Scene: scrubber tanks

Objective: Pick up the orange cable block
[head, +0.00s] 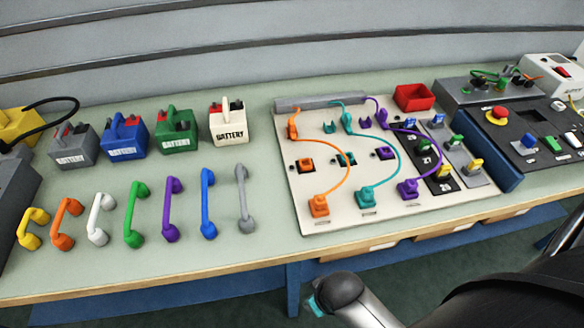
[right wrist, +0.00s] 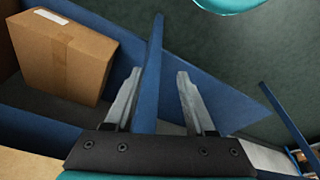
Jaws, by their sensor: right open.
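The orange cable block (head: 318,206) sits near the front left of the pale board on the bench. An orange cable runs from it up to a small orange end piece (head: 293,127) at the board's back left. Teal (head: 366,198) and purple (head: 407,188) cable blocks stand to its right. My right arm reaches in at the lower right of the head view, below and in front of the bench edge. In the right wrist view my right gripper (right wrist: 158,74) is open, with no cable block between its fingers. My left gripper is not in view.
Several coloured handles, such as the orange one (head: 66,222), lie left of the board. Battery blocks (head: 228,122) stand behind them. A red bin (head: 414,97) is at the board's back right. A blue panel (right wrist: 150,75) and a cardboard box (right wrist: 62,55) show near my right gripper.

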